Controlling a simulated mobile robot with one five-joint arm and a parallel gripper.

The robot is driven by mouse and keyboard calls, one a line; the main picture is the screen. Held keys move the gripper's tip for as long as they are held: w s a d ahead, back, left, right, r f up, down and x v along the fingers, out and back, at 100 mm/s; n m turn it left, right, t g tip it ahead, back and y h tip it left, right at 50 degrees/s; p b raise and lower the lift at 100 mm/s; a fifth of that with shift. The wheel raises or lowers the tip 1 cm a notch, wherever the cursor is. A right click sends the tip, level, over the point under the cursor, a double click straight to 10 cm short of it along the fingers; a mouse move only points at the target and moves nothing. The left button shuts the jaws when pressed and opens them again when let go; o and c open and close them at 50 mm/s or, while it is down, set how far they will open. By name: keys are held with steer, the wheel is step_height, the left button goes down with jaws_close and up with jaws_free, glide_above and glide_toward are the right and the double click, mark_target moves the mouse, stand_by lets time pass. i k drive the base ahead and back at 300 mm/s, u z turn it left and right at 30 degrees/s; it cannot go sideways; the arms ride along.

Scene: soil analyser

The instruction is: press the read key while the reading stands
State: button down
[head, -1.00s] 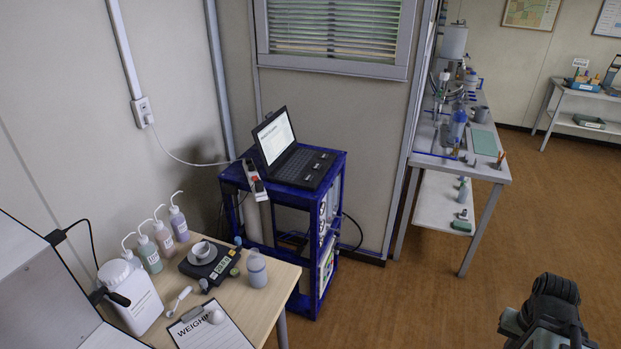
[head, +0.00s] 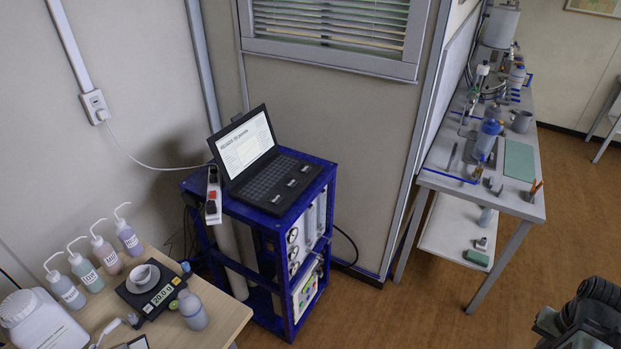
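An open laptop (head: 255,150) stands on top of the blue-framed analyser rack (head: 278,237). Its lit white screen (head: 244,144) shows a heading and lines of text too small to read. Three dark keys with small pale labels run along its right front edge: a near one (head: 276,199), a middle one (head: 291,184) and a far one (head: 306,169). I cannot tell which is the read key. Part of my arm shows at the lower right, well apart from the rack. My gripper's fingertips do not show.
At lower left, a wooden table (head: 222,312) bears a balance (head: 160,294) with a lit display, a cup and several bottles. A long bench (head: 470,188) stands at the right. The brown floor (head: 410,310) is clear before the rack.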

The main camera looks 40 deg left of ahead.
mark_target(277, 199)
steer(key=i, duration=1.6)
steer(key=u, duration=4.55)
steer(key=i, duration=1.05)
